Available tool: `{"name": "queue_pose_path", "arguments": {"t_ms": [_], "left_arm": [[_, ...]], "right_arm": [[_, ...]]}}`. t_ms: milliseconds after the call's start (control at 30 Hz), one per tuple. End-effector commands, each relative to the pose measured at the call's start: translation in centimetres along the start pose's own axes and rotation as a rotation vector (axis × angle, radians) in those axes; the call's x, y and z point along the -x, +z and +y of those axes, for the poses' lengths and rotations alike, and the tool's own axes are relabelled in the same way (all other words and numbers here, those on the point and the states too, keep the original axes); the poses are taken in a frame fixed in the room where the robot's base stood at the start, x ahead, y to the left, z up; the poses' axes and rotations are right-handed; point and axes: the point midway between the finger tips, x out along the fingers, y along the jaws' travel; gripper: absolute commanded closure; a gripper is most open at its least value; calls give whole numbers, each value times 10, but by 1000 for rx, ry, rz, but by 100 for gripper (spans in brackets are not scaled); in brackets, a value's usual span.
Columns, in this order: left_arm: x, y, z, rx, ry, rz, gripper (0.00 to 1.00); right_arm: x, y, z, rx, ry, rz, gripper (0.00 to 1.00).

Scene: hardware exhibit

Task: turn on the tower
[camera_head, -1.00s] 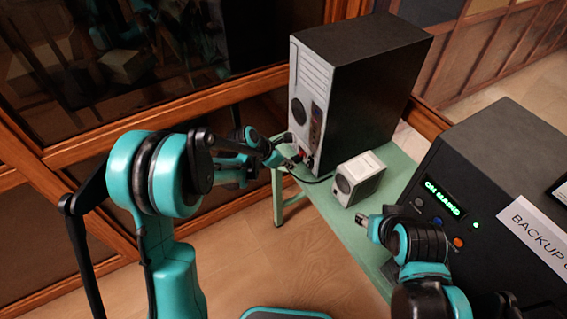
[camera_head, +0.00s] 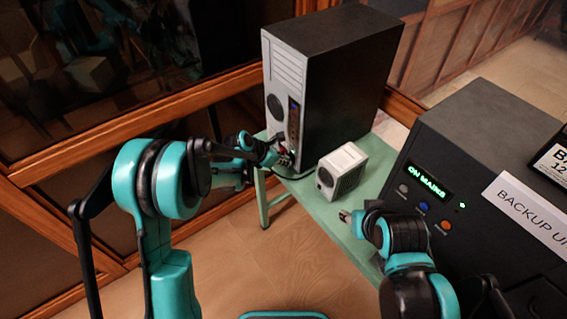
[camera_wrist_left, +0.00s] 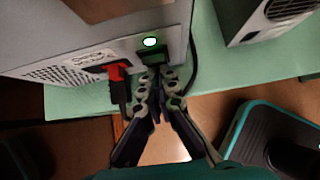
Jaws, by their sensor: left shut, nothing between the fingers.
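The tower (camera_head: 335,75) is a tall black case with a grey panel, standing upright on a green bench. My left gripper (camera_head: 287,160) is at the foot of that panel. In the left wrist view my left gripper (camera_wrist_left: 160,76) is shut and empty, its tips close to a dark socket or plug under a lit green-white light (camera_wrist_left: 150,42); I cannot tell whether they touch. A red plug (camera_wrist_left: 115,72) with a black cable sits left of the tips. My right gripper (camera_head: 346,215) is beside the bench's front edge; its jaws are too small to read.
A small white box with a round grille (camera_head: 341,171) stands on the green bench (camera_head: 325,212) right of the tower. A black backup unit (camera_head: 480,150) with a green "ON MAINS" display and several buttons is at right. A wood-framed glass case is behind.

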Motion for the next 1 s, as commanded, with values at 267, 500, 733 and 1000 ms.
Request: {"name": "queue_pose_path", "arguments": {"t_ms": [267, 500, 733, 1000], "left_arm": [[-1, 0, 0, 0, 0, -5, 100], [7, 7, 0, 0, 0, -5, 100], [12, 11, 0, 0, 0, -5, 100], [12, 10, 0, 0, 0, -5, 100]], "right_arm": [[-1, 1, 0, 0, 0, 0, 59], [4, -2, 0, 0, 0, 0, 59], [6, -4, 0, 0, 0, 0, 59], [6, -4, 0, 0, 0, 0, 59]]}}
